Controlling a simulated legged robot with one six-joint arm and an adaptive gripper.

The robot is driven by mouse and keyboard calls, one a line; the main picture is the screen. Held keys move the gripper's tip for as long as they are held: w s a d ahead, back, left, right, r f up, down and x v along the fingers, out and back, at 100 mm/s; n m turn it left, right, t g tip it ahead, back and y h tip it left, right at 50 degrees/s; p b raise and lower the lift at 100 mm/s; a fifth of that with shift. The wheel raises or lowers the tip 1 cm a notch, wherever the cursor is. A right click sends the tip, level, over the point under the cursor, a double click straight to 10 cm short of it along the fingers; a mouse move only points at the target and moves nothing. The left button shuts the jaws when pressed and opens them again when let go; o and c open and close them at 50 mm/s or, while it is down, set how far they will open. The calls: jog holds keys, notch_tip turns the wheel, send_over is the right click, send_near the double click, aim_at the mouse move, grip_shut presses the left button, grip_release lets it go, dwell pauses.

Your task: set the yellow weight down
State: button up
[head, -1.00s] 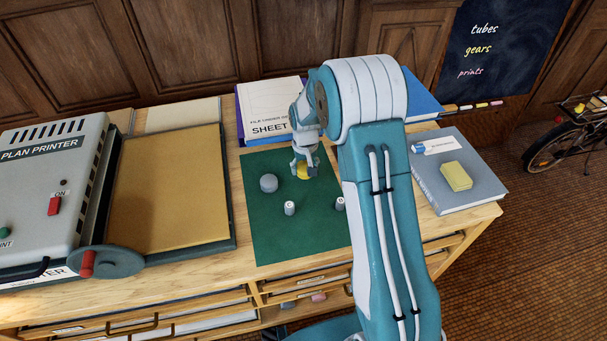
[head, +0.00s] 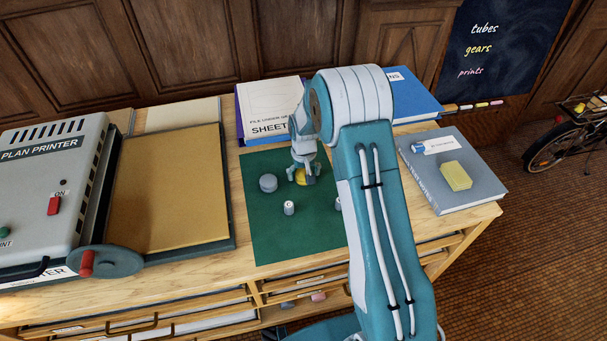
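The yellow weight (head: 301,177) is at the far part of the green mat (head: 275,235), partly hidden by my gripper. My gripper (head: 304,174) points down over the weight, with its fingers around it. The fingers look closed on the weight, though they are small in the head view. I cannot tell whether the weight touches the mat or hangs just above it.
A grey round weight (head: 268,183) lies left of my gripper. A small white-topped cylinder (head: 289,208) stands nearer, and another (head: 338,203) is partly behind my arm. The plan printer (head: 45,190) is at left. A grey book (head: 440,190) with a yellow sponge (head: 456,176) is at right.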

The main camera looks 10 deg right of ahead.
jog(key=shift+r, duration=0.1)
notch_tip(320, 180, up, 12)
notch_tip(320, 180, up, 10)
jog(key=t, duration=0.1)
send_over(304, 173)
jog(key=s, duration=0.6)
jog(key=s+r+t, duration=0.2)
jog(key=s+r, duration=0.3)
jog(key=s, duration=0.7)
jog(key=s+r+t, duration=0.2)
jog(key=s+r, duration=0.3)
jog(key=s, duration=0.8)
jog(key=shift+t, duration=0.3)
